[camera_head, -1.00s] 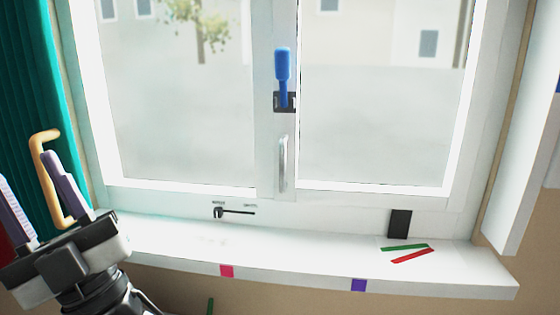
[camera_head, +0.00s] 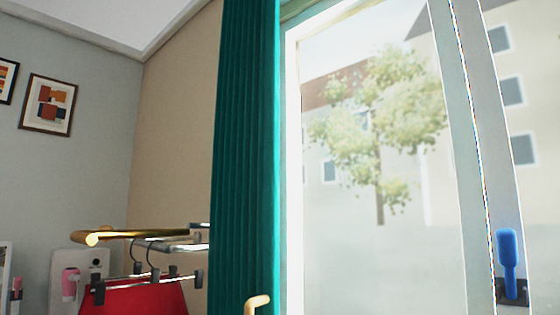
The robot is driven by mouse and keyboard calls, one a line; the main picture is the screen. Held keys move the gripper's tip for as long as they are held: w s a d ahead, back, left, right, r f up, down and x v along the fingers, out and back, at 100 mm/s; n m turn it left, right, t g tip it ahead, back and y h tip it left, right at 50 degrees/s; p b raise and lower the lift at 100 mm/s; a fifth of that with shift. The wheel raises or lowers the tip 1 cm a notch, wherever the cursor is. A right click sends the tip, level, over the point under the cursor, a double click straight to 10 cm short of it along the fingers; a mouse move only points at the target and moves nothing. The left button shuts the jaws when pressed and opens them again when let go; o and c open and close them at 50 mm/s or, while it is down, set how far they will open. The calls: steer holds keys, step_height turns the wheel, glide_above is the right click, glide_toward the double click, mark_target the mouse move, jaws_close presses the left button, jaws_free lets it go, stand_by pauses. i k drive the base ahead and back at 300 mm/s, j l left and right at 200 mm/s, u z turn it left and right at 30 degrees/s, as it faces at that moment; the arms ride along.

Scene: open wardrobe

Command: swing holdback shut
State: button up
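The holdback (camera_head: 257,302) is a tan-yellow bent bar. Only its upper end shows, at the bottom edge of the head view, in front of the right side of the green curtain (camera_head: 240,140). The rest of it is cut off below the picture, so I cannot tell how far it is swung. The curtain hangs straight down beside the window frame. My gripper is not in view now.
The window (camera_head: 420,240) with a blue handle (camera_head: 508,262) fills the right side. At lower left, a brass rail (camera_head: 130,234) and clip hangers (camera_head: 150,272) with a red garment (camera_head: 140,299) stick out near the curtain. Framed pictures (camera_head: 48,104) hang on the wall.

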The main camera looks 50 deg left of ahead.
mark_target(106, 233)
steer(key=u, duration=0.95)
steer(key=i+j, duration=0.1)
steer(key=j, duration=0.6)
steer(key=i+j+z, duration=0.1)
steer(key=j, duration=0.6)
steer(key=i+j, duration=0.15)
steer(key=j, duration=1.3)
steer(key=i+z, duration=0.05)
steer(key=i, duration=0.05)
